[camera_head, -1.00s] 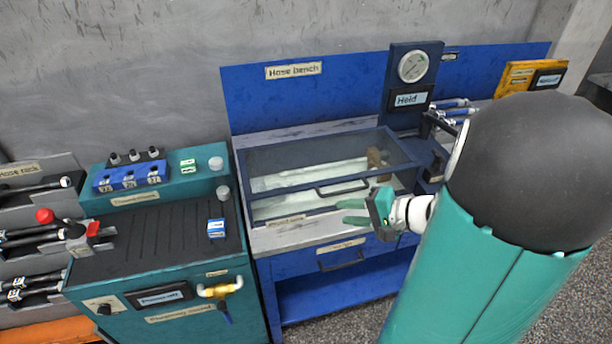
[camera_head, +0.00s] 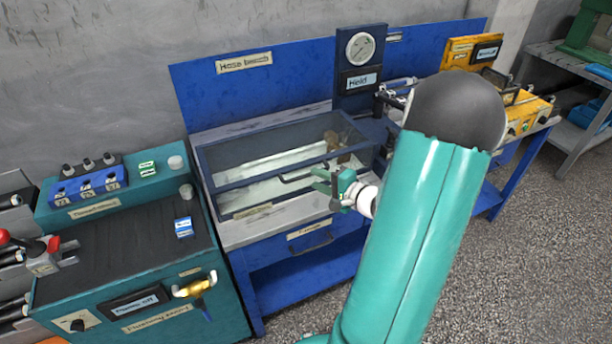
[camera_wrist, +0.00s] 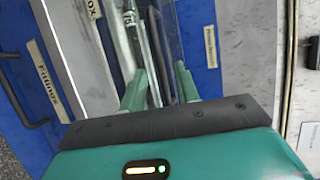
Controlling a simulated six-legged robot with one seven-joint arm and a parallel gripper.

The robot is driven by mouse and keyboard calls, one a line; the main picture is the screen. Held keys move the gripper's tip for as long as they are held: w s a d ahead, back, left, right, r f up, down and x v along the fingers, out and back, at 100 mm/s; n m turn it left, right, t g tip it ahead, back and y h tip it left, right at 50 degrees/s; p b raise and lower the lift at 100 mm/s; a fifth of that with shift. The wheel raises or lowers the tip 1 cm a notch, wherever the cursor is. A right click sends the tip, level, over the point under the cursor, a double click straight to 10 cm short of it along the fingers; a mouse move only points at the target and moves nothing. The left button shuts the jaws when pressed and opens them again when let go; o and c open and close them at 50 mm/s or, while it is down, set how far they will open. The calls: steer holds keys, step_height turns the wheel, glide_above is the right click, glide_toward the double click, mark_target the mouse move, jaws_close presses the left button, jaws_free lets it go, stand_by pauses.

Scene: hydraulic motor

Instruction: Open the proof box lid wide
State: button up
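The proof box (camera_head: 222,203) sits on the hose bench, with a dark blue frame and clear panels. Its lid (camera_head: 265,136) is a clear panel in a dark frame and looks down over the box. A dark bar handle (camera_head: 292,178) is on the lid's front edge. My gripper (camera_head: 320,180) is at the front right of the box, its green fingers close to the handle's right end. I cannot tell whether they touch it. In the wrist view my gripper (camera_wrist: 160,85) has its fingers apart, with the box's edge and clear panel beyond them.
A gauge panel (camera_head: 360,50) stands behind the box's right end. A drawer (camera_head: 312,240) is below the box. Open floor (camera_head: 500,240) lies at the right.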

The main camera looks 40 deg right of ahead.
mark_target(308, 176)
steer(key=x, duration=0.4)
steer(key=shift+w+a+f, duration=0.1)
steer(key=shift+w+a, duration=0.1)
steer(key=shift+w, duration=0.2)
jaws_close()
